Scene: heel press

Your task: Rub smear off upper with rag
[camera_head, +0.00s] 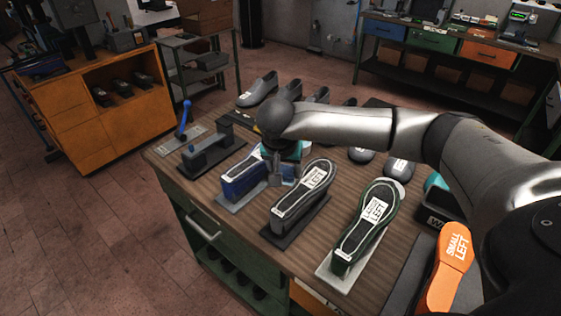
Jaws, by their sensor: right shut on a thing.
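My right gripper (276,180) points down over the workbench, beside a blue upper (238,180) mounted sole-up on a stand. It is shut; a teal patch (294,152) shows at the gripper, and I cannot tell if this is the rag. My forearm hides part of the blue upper, and no smear can be made out. A dark grey upper (296,205) with a white sole label stands sole-up just right of the gripper. A green upper (362,230) stands sole-up further right. My left gripper is out of view.
The wooden bench (305,262) also holds a grey fixture (210,148), a blue-handled lever (184,118) and several grey shoes at its back. An orange "SMALL LEFT" piece (447,268) lies at the right. My right arm spans the bench's right side.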

